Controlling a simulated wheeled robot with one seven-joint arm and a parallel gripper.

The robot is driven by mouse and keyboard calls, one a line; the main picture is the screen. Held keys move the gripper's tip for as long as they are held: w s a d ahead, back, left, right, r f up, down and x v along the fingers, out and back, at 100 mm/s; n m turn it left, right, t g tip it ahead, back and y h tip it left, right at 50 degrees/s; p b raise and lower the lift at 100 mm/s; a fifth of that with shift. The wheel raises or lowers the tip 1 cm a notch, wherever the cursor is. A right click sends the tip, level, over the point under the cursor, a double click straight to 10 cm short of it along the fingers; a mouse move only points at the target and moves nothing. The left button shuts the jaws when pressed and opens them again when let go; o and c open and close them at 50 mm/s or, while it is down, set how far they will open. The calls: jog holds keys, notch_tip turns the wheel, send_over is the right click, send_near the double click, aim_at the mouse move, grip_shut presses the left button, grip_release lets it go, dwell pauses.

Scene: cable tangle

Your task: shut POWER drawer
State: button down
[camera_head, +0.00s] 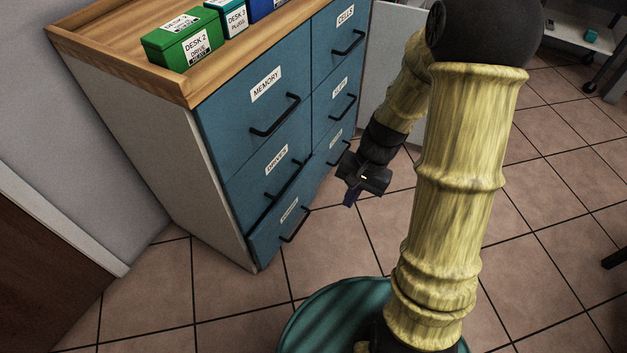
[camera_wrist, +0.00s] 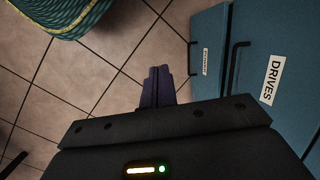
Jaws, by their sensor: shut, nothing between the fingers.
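The blue cabinet's left column has MEMORY (camera_head: 262,105) on top, DRIVES (camera_head: 262,172) in the middle and a bottom drawer (camera_head: 275,232) with a label too small to read surely. My gripper (camera_head: 350,200) is shut and empty, pointing down in front of the cabinet's right part, apart from the handles. In the wrist view my gripper (camera_wrist: 159,73) has its purple fingers together, left of the lower drawer (camera_wrist: 207,75) and the DRIVES front (camera_wrist: 285,50).
Black bar handles stick out from the drawer fronts, such as the MEMORY handle (camera_head: 277,118). Green (camera_head: 183,40) and teal (camera_head: 230,15) boxes stand on the wooden top. Tiled floor (camera_head: 560,230) is clear in front. A cart (camera_head: 585,40) stands at the far right.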

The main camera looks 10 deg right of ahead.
aim_at(306, 173)
jog(key=w+a+f+m+t+y+b, duration=0.1)
jog(key=w+f+m+y+b, duration=0.1)
jog(key=w+f+m+y, duration=0.45)
jog(key=w+f+m+t+y+b, duration=0.1)
jog(key=w+f+m+y+b, duration=0.15)
jog(key=f, duration=0.65)
jog(key=w+d+f+m+t+y+b, duration=0.1)
jog(key=w+d+f+m+t+b, duration=0.1)
jog(key=w+d+f+m+t, duration=0.4)
notch_tip(306, 173, down, 4)
jog(key=w+m+t, duration=0.2)
jog(key=m+t, duration=0.2)
jog(key=shift+d+m+y, duration=0.35)
jog(key=shift+m+y, duration=0.05)
jog(key=shift+w+r, duration=0.1)
jog(key=b+x, duration=0.6)
jog(key=x, duration=0.7)
jog(key=shift+b, duration=0.4)
jog(key=shift+w+a+r, duration=0.1)
jog(key=shift+w+a, duration=0.2)
jog(key=shift+a, duration=0.1)
